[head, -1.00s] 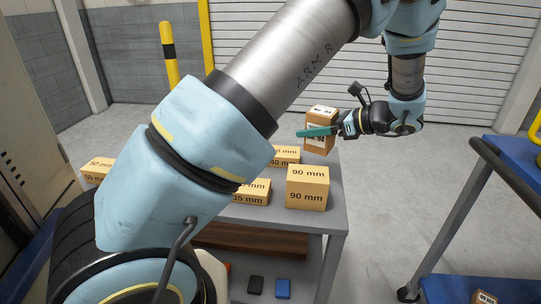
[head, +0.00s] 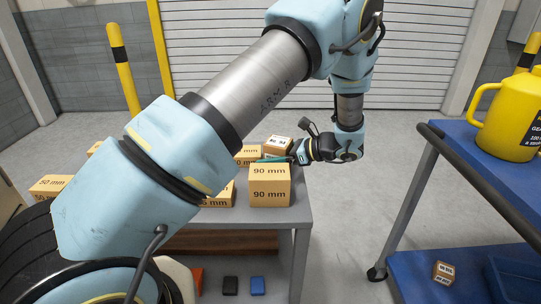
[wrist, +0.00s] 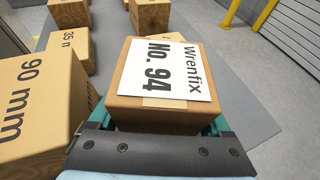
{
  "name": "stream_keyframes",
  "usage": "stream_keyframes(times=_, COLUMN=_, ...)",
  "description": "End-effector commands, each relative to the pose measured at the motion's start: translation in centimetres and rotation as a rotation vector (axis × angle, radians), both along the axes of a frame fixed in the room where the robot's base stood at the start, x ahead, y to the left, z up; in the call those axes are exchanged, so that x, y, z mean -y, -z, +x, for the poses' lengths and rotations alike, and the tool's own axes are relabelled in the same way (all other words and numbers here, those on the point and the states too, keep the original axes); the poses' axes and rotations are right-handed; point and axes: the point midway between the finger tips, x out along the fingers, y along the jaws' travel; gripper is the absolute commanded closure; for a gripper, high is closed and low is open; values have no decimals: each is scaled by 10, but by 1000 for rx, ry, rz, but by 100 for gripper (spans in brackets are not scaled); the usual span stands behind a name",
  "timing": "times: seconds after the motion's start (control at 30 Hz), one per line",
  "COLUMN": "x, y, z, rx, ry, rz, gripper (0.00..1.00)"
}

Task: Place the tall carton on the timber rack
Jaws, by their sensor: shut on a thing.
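The tall brown carton (head: 280,143) is in my gripper (head: 276,159) at the back of the grey table. In the wrist view the carton (wrist: 160,117) has a white label reading "Wrenfix No. 94". My teal fingers are shut on it from both sides. In the head view its lower part is hidden behind my gripper and a 90 mm box, so I cannot tell whether it touches the table. Brown timber (head: 232,241) shows below the tabletop; I cannot tell whether this is the timber rack.
The 90 mm box (head: 269,186) stands just in front of my gripper, with other boxes to its left. A blue cart (head: 480,160) with a yellow jug (head: 508,122) stands at the right; a small carton (head: 443,271) is on its lower shelf. Open floor separates table and cart.

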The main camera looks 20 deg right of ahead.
Motion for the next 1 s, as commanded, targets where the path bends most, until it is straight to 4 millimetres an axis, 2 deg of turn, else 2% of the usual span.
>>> stream_keyframes(times=0.1, x=0, y=3, z=0, rx=1, ry=0, rz=1, gripper=100)
stream_keyframes(times=0.13, x=0, y=3, z=0, rx=-1, ry=0, rz=1, gripper=14)
stream_keyframes(times=0.2, x=0, y=2, z=0, rx=-1, ry=0, rz=1, gripper=6)
stream_keyframes(times=0.57, x=3, y=-1, z=-2, rx=0, ry=2, rz=-1, gripper=5)
stream_keyframes(times=0.67, x=12, y=-4, z=-10, rx=1, ry=3, rz=-2, gripper=5)
stream_keyframes(times=1.0, x=62, y=-30, z=-52, rx=0, ry=5, rz=-3, gripper=5)
